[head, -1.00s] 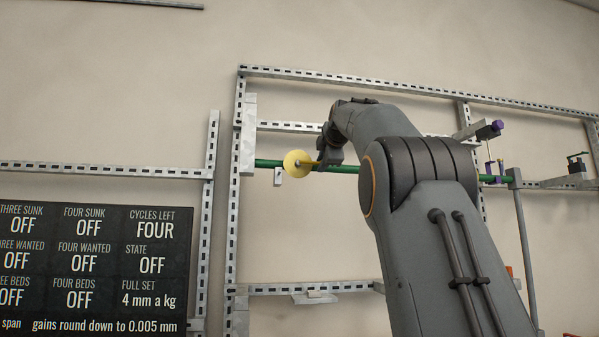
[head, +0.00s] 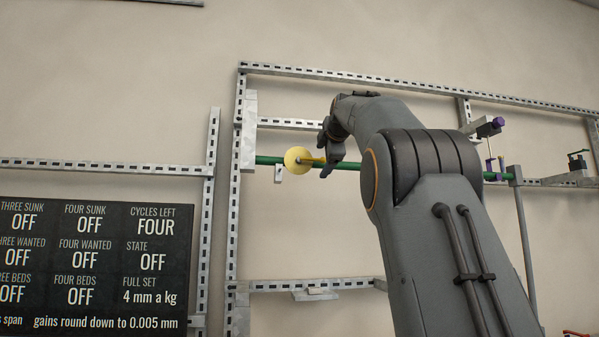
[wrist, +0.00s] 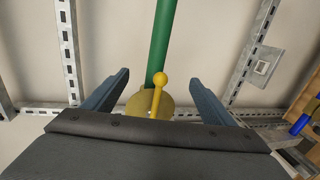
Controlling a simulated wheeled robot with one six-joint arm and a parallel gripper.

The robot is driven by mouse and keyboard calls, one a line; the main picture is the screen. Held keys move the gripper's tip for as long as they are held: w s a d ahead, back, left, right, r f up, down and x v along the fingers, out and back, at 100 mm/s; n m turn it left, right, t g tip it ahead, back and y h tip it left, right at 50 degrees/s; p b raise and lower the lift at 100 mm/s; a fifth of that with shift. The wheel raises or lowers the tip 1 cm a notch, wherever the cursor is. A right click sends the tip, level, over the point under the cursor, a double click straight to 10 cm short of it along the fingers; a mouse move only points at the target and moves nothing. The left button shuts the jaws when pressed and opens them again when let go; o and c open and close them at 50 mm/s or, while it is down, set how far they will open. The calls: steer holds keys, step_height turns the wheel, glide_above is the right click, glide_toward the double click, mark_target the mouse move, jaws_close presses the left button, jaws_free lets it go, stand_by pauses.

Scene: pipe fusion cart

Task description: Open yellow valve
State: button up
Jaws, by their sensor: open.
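The yellow valve (head: 297,160) is a round yellow disc with a lever, mounted on a green pipe (head: 268,160) that runs level across the metal frame. In the wrist view the yellow disc (wrist: 141,103) and its ball-ended lever (wrist: 158,92) show between my two fingers. My gripper (wrist: 158,88) is open, with one finger on each side of the lever and a gap to each. The lever's touch with any part of my gripper cannot be seen. In the head view my wrist hides part of the pipe to the right of the disc.
A slotted metal frame (head: 235,200) surrounds the pipe against a beige wall. A dark status board (head: 95,262) stands at lower left. A purple-ended fitting (head: 497,122) and a small dark-handled fitting (head: 577,160) sit on the right.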

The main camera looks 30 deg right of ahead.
steer(key=f+b+v, duration=0.2)
steer(key=b+v, duration=0.5)
steer(key=v, duration=0.6)
steer(key=shift+s+f+b, duration=0.15)
steer(key=shift+f+b, duration=0.15)
steer(key=shift+b, duration=0.05)
steer(key=shift+f, duration=0.1)
stand_by(0.3)
